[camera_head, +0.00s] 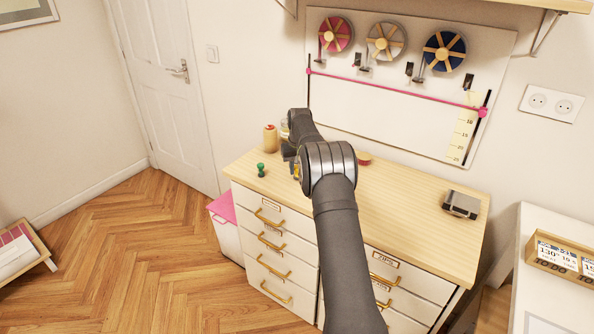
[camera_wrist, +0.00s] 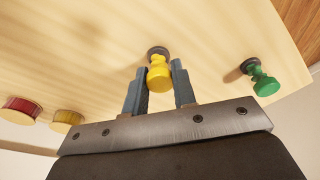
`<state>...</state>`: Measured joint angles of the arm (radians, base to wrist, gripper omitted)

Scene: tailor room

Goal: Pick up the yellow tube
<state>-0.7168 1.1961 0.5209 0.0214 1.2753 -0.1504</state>
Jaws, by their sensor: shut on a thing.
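The yellow tube (camera_wrist: 159,77) is a small, knobbed yellow piece with a dark round end, near the middle of the wrist view. My gripper (camera_wrist: 161,76) has one finger on each side of it and is shut on it. In the head view, my arm hides most of the gripper, and only a bit of yellow (camera_head: 296,171) shows beside it, above the left part of the dresser top. I cannot tell whether the tube touches the wood.
A green knobbed piece (camera_head: 261,170) stands to the left on the dresser top (camera_head: 420,215); it also shows in the wrist view (camera_wrist: 263,80). A red round piece (camera_head: 364,158) and a metal box (camera_head: 461,204) are to the right.

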